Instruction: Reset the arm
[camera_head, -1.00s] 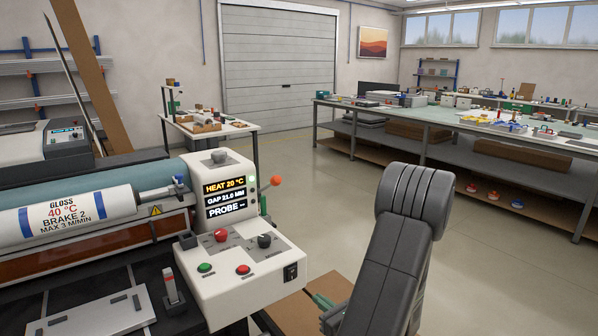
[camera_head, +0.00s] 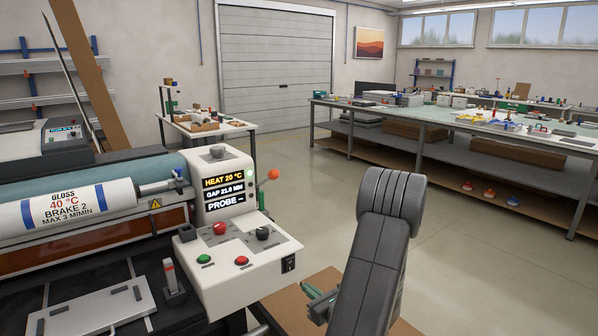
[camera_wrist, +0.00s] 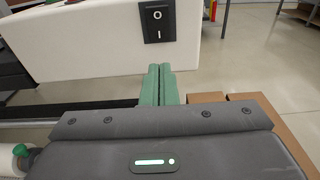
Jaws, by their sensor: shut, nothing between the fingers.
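My arm (camera_head: 375,265), dark grey, rises from the bottom right of the head view. My gripper's green fingers (camera_wrist: 158,84) show in the wrist view, pressed together with nothing between them. They point toward the white control box (camera_wrist: 95,40), just below its black rocker switch (camera_wrist: 157,20). In the head view, part of my gripper (camera_head: 316,292) shows left of the arm, beside the lower right of the control box (camera_head: 240,262); the arm hides the rest. I cannot tell whether the fingers touch the box.
The laminator's roll (camera_head: 75,208) and a grey plate (camera_head: 95,305) lie left of the box. A cardboard sheet (camera_head: 285,308) lies low beneath the gripper. A long workbench (camera_head: 440,127) stands at right; open floor (camera_head: 480,240) lies before it.

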